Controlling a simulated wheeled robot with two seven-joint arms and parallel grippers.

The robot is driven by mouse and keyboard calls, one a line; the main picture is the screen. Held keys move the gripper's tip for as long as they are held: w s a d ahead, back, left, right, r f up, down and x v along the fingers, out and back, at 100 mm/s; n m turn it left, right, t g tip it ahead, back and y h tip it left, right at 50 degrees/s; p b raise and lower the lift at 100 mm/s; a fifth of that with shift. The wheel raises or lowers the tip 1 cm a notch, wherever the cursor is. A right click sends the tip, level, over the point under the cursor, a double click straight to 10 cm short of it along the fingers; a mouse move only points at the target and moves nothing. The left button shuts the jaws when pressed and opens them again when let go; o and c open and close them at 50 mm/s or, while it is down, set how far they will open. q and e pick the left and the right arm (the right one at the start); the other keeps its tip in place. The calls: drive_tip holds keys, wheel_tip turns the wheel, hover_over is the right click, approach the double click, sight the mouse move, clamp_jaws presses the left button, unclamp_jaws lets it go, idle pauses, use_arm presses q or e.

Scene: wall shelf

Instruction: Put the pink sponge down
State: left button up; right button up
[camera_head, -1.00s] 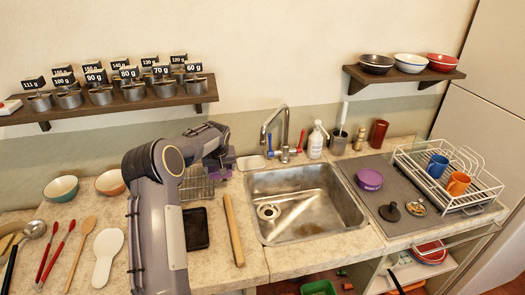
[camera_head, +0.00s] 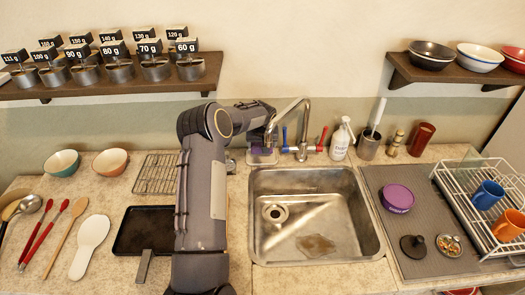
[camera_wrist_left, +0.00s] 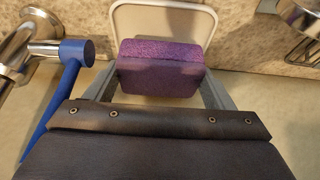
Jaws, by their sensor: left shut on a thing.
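The pink sponge (camera_wrist_left: 160,67) looks purple in the left wrist view. It sits between the two fingers of my left gripper (camera_wrist_left: 160,88), which is shut on it. A pale shallow dish (camera_wrist_left: 182,18) with a raised rim shows beyond and under the sponge. In the head view my left gripper (camera_head: 260,142) is at the back of the counter, just left of the tap (camera_head: 300,130). The sponge shows there as a small purple patch (camera_head: 262,151) over the dish. I cannot tell whether the sponge touches the dish. My right gripper is not in view.
A blue tap handle (camera_wrist_left: 68,75) is close left of the gripper. The sink (camera_head: 315,220) lies in front. A soap bottle (camera_head: 341,138) and a brush holder (camera_head: 369,146) stand to the right. A wire rack (camera_head: 157,174) and a dark tray (camera_head: 143,230) lie left of my arm.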

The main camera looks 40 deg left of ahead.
use_arm(q)
wheel_tip(320, 180, down, 4)
drive_tip(key=shift+s+r, duration=0.1)
drive_tip(key=shift+r, duration=0.15)
drive_tip(key=shift+f+b, duration=0.25)
drive_tip(key=shift+b, duration=0.3)
drive_tip(key=o, duration=0.6)
drive_tip(key=shift+r, duration=0.1)
